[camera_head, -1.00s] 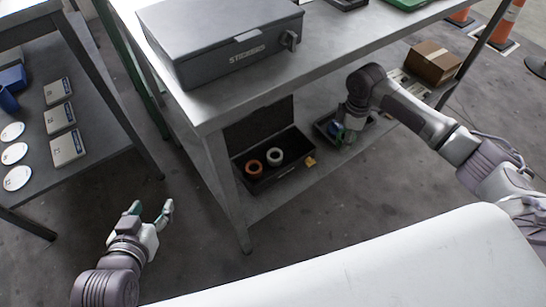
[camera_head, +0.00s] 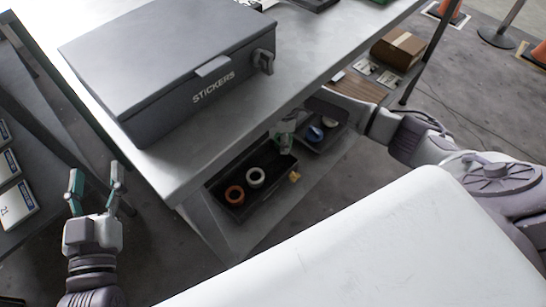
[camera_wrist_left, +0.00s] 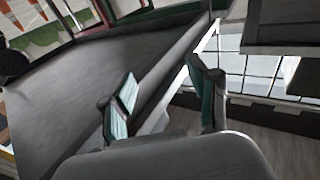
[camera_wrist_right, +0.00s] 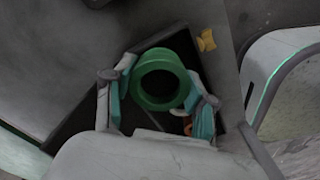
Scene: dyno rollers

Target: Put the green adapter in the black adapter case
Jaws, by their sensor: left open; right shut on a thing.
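The green adapter (camera_wrist_right: 159,58) is a thick ring. In the right wrist view my right gripper (camera_wrist_right: 160,98) is shut on it, one finger on each side. The black adapter case (camera_head: 264,203) sits open on the lower shelf, with an orange ring (camera_head: 228,196) and a white ring (camera_head: 249,183) inside. In the head view my right gripper (camera_head: 286,143) is at the right end of the case; the adapter is mostly hidden there. The right wrist view shows the adapter in front of the dark case interior; its height above the floor is unclear. My left gripper (camera_head: 96,188) is open and empty, away from the case.
A grey STICKERS box (camera_head: 165,60) stands on the tabletop above the shelf. A second dark tray (camera_head: 333,140) with blue and white pieces is right of the case. A small yellow piece (camera_head: 295,177) lies beside the case.

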